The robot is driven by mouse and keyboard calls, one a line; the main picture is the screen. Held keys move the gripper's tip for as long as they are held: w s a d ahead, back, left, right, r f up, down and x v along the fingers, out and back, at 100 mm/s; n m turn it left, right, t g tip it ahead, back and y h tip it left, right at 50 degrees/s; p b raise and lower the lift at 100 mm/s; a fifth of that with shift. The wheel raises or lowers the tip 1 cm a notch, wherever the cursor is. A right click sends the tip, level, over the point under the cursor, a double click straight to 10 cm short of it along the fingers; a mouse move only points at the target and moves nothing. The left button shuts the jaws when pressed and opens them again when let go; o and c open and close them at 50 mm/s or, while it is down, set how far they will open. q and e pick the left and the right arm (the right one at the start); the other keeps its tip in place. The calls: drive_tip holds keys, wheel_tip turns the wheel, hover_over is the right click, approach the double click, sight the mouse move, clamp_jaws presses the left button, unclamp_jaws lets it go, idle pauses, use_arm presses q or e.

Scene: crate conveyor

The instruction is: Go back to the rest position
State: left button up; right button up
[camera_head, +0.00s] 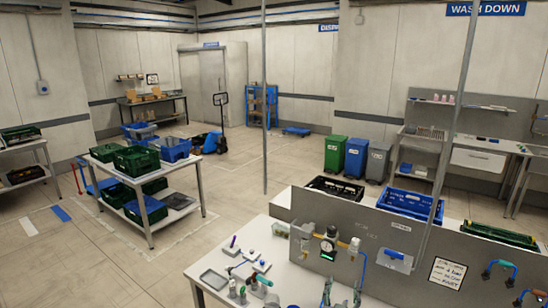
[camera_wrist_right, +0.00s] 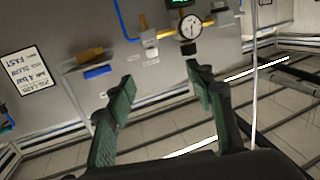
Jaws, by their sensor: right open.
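My right gripper (camera_head: 341,291) shows at the bottom edge of the head view, in front of the grey panel (camera_head: 385,240). In the right wrist view my right gripper (camera_wrist_right: 164,92) has its two green-padded fingers spread wide, with nothing between them. The panel (camera_wrist_right: 220,55) with its gauge (camera_wrist_right: 189,27) lies beyond the fingertips in that view. My left gripper is not seen in either view.
A worktop (camera_head: 208,262) with a grey tray (camera_head: 214,281) and small tools lies left of my right gripper. Behind the panel stand a black crate (camera_head: 335,187), a blue crate (camera_head: 410,204) and a green crate (camera_head: 500,235). A thin pole (camera_head: 446,130) rises at right.

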drive_tip(key=s+d+f+g+y, duration=0.1)
drive_tip(key=s+d+f+g, duration=0.1)
drive_tip(key=s+d+f, duration=0.4)
drive_tip(key=s+d+f+n+g, duration=0.1)
drive_tip(key=s+d+f+g, duration=0.15)
drive_tip(key=s+f, duration=0.65)
drive_tip(key=s+d+f+g+y, duration=0.1)
drive_tip(key=s+d+f+g, duration=0.3)
drive_tip(key=f, duration=0.6)
drive_tip(key=s+d+f+n+g+y, duration=0.15)
drive_tip(key=s+f, duration=0.35)
drive_tip(key=s, duration=0.8)
drive_tip(key=s+f+n+g+y, duration=0.1)
drive_tip(key=s+f+g, duration=0.25)
drive_tip(key=s, duration=0.85)
wheel_tip(320, 180, down, 29)
drive_tip(key=s+a, duration=0.1)
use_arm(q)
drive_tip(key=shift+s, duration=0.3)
use_arm(e)
drive_tip(key=s+f+n+g, duration=0.1)
drive_tip(key=s+f, duration=1.8)
drive_tip(key=s, duration=0.1)
drive_tip(key=shift+a+g+y, duration=0.25)
drive_tip(key=shift+g+y, duration=0.1)
drive_tip(key=shift+y, duration=0.1)
drive_tip(key=shift+s+n, duration=0.1)
drive_tip(key=shift+n, duration=0.15)
drive_tip(key=shift+c, duration=0.3)
